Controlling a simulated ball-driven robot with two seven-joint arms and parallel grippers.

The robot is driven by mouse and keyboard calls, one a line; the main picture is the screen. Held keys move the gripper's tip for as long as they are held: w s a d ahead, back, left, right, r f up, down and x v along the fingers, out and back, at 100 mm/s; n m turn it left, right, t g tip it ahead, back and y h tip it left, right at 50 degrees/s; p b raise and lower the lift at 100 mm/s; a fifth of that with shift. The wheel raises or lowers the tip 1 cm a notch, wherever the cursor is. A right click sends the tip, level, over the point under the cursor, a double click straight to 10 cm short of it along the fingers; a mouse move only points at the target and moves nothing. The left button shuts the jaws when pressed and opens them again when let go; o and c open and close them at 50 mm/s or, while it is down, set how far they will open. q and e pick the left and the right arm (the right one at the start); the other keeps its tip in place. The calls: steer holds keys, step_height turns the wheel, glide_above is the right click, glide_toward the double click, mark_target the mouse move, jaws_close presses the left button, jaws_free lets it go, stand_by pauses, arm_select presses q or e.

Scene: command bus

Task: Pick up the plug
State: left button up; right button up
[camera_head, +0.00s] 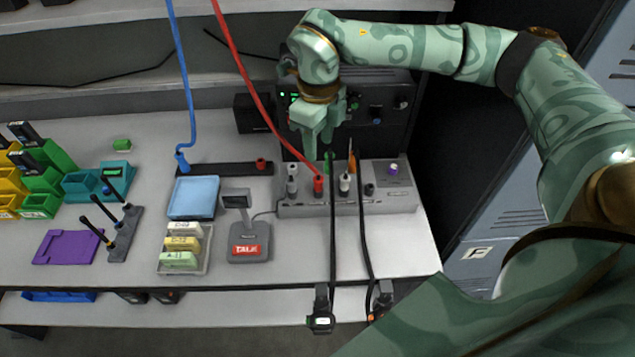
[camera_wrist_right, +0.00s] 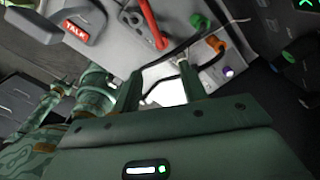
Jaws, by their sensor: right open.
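Several plugs stand in the grey socket panel (camera_head: 300,209) on the bench; I cannot tell which one the task names. A red plug (camera_head: 318,185) ends the red cable and also shows in the right wrist view (camera_wrist_right: 161,43). A green plug (camera_head: 328,162) and an orange plug (camera_head: 352,164) have black cables; both show in the right wrist view, green (camera_wrist_right: 196,20) and orange (camera_wrist_right: 216,44). My right gripper (camera_head: 319,138) points down above the panel, open, with nothing seen held. Its fingers (camera_wrist_right: 160,72) partly cover the panel in the wrist view. My left gripper is out of view.
A dark instrument box (camera_head: 378,118) stands behind the panel. Red (camera_head: 240,70) and blue (camera_head: 179,60) cables hang from above. Black cables (camera_head: 333,245) cross the bench front. A TALK unit (camera_head: 248,249) and blue tray (camera_head: 194,197) stand left. Bare bench lies right front.

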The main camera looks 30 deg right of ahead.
mark_target(318, 176)
step_height(318, 176, down, 6)
steer(key=shift+f+b, duration=0.1)
steer(key=shift+b, duration=0.45)
steer(key=f, duration=0.1)
steer(key=f+b, duration=0.1)
steer(key=f, duration=0.1)
steer(key=f+b, duration=0.1)
steer(key=f, duration=0.1)
steer(key=shift+w+d+f, duration=0.15)
steer(key=shift+w, duration=0.25)
steer(key=shift+c, duration=0.6)
steer(key=c, duration=0.7)
